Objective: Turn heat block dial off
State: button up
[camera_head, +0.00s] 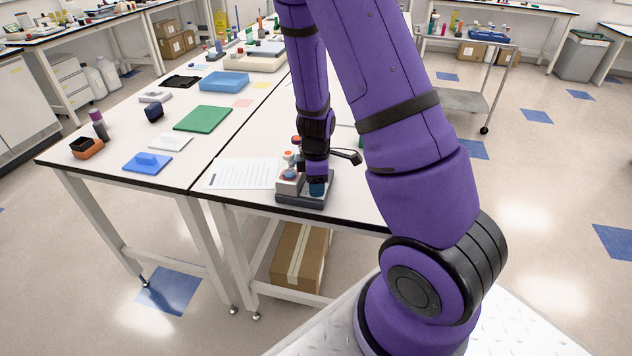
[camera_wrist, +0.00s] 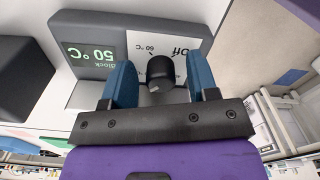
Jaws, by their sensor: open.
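The heat block (camera_head: 290,197) stands at the front edge of the bench, partly hidden by my arm in the head view. In the wrist view its front panel (camera_wrist: 137,42) appears upside down, with a green lit display (camera_wrist: 90,57) reading 50 °C and "Block". My gripper (camera_wrist: 159,62) is open, with one blue finger on each side of the dial. Gaps show between fingers and dial, and I see no contact. I cannot tell which label the dial points to.
A printed sheet (camera_head: 240,173) lies left of the heat block. In the wrist view a dark block (camera_wrist: 22,75) stands beside the panel.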

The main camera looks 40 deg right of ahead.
jog(key=c, duration=0.9)
jog(key=shift+w+n, duration=0.15)
jog(key=shift+n, duration=2.85)
jog(key=o, duration=0.9)
